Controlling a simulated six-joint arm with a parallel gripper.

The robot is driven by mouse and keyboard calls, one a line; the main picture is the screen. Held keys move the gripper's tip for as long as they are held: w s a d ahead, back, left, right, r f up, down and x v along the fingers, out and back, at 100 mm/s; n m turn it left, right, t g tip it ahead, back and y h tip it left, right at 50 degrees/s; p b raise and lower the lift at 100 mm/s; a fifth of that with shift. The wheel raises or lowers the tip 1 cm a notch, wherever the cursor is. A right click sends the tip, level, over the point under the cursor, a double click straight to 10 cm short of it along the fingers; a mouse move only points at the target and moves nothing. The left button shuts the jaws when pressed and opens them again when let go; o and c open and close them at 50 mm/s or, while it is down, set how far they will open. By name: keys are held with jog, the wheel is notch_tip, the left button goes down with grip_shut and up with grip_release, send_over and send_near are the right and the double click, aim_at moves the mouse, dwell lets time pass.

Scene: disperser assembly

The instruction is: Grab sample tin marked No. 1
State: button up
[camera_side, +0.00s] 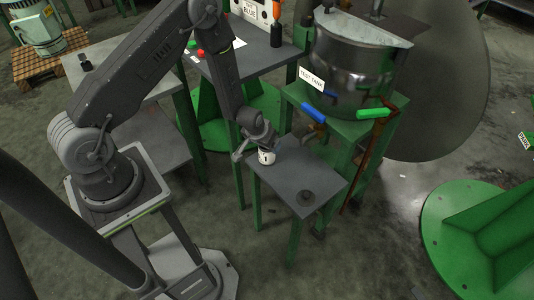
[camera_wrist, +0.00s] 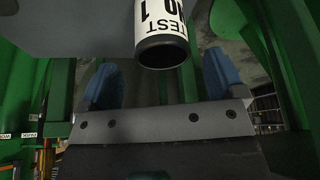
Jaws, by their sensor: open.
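The sample tin (camera_side: 266,157) is a small white can marked 1, standing near the far left edge of a small grey table (camera_side: 310,190). In the wrist view the tin (camera_wrist: 162,30) shows a white label reading "TEST NO 1" and a dark end, at the top centre. My gripper (camera_side: 252,147) is right at the tin in the side view. In the wrist view its two blue fingers (camera_wrist: 160,78) are open, one on each side, with the tin lying in line with the gap and just beyond it. The gap between the fingers looks empty.
A steel test tank (camera_side: 350,65) on a green stand is behind the small table, with a blue handle (camera_side: 314,112) and a green handle (camera_side: 372,113) reaching out near it. A dark round piece (camera_side: 306,197) lies at the table's near right. The middle of the tabletop is clear.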

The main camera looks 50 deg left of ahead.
jog(key=shift+x, duration=3.1)
jog(key=shift+w+a, duration=0.1)
jog(key=shift+a, duration=0.05)
jog(key=shift+r, duration=0.1)
jog(key=c, duration=1)
